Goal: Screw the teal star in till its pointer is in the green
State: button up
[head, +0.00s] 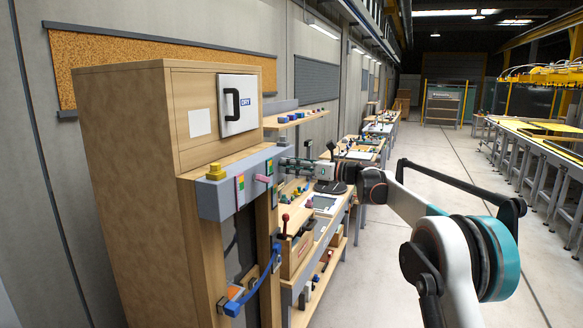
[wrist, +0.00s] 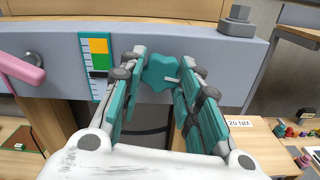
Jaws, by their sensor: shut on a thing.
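The teal star knob (wrist: 160,72) sits on the front of the grey beam, between my gripper's fingertips. My gripper (wrist: 163,62) is shut on it, with a finger at each side. In the head view my gripper (head: 286,163) reaches the beam's right end, and the star cannot be made out there. Left of the star is a gauge (wrist: 99,60) with an orange block above a green block. A dark bar, which looks like the pointer, lies at or just below the green's lower edge. The left finger partly covers the gauge's lower right.
A pink handle (wrist: 20,68) sticks out left of the gauge. A grey stepped block (wrist: 236,22) stands on the beam at right. A yellow knob (head: 215,172) tops the beam's left end. A blue handle (head: 252,284) hangs below. The floor aisle (head: 390,150) at right is clear.

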jog(key=m, duration=0.5)
jog(key=shift+f+m, duration=0.1)
jog(key=shift+m, duration=0.2)
jog(key=m, duration=0.5)
jog(key=shift+s+m, duration=0.15)
jog(key=shift+m, duration=0.15)
jog(key=o, duration=1.1)
jog(key=shift+m, duration=0.3)
jog(key=shift+d, duration=0.1)
jog(key=v, duration=1.1)
jog(key=shift+s+d, duration=0.1)
jog(key=shift+d, duration=0.25)
